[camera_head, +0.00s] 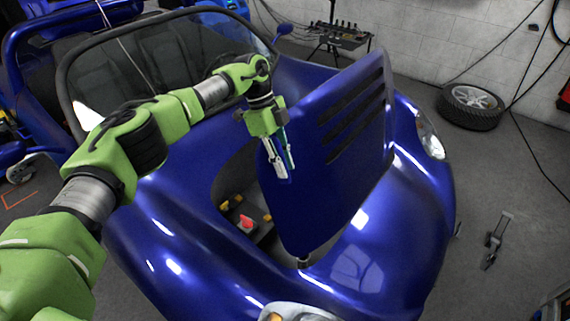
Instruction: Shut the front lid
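The front lid (345,185) is a blue panel with dark vent slots at the front of the blue car. It stands raised and steeply tilted, its low end by a small fitting near the nose. The front opening (235,190) shows to its left. My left gripper (283,174) points down at the lid's upper left part, overlapping its edge in the picture. Its pale and teal fingers lie close together; I cannot tell whether they touch the lid or grip its edge. My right gripper is out of view.
Inside the opening lie dark parts with a red piece (246,222) and yellow pieces. The windscreen frame (72,95) and a mirror (284,29) stand behind. A loose wheel (470,106) and a metal tool (494,240) lie on the floor at right.

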